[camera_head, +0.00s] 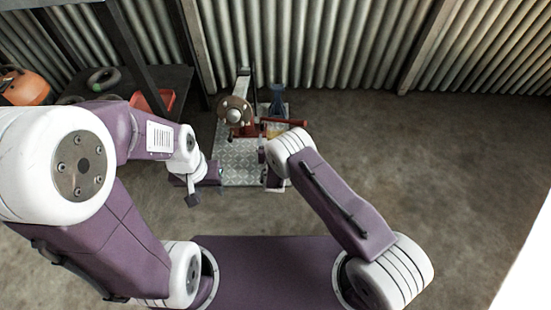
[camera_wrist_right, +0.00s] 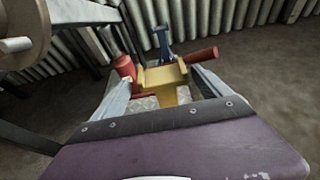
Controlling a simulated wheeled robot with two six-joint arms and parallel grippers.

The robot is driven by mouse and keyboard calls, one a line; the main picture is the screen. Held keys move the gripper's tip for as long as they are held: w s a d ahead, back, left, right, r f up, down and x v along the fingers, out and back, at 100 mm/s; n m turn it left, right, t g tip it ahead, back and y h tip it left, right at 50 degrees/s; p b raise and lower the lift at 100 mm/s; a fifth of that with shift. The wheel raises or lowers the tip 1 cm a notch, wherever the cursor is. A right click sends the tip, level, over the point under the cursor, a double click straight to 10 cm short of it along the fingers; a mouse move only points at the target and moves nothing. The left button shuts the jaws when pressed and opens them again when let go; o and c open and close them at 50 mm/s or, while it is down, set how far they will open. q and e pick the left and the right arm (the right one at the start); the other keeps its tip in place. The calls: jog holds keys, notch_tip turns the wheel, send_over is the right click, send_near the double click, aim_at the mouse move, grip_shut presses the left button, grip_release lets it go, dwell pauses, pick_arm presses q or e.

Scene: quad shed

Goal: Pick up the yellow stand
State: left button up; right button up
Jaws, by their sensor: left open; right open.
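The yellow stand (camera_wrist_right: 165,76) shows in the right wrist view, with a flat wide top and a narrower part below. It lies between the two fingers of my right gripper (camera_wrist_right: 160,78), which is open. I cannot tell whether either finger touches it. My left gripper (camera_head: 207,183) is open and empty at the left edge of the plate.
A tread-patterned metal plate (camera_head: 238,165) carries a device with a round brown disc (camera_head: 235,112). A red bar (camera_head: 285,121) and a blue item (camera_head: 277,98) are close to the stand. A dark shelf with a red tray (camera_head: 153,102) is at left. The floor at right is clear.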

aim_at(276, 132)
jog(key=b+x, duration=0.4)
jog(key=shift+w+d, duration=0.25)
jog(key=shift+w, duration=0.4)
jog(key=shift+r, duration=0.2)
jog(key=c, duration=1.9)
jog(key=shift+r, duration=0.1)
grip_shut()
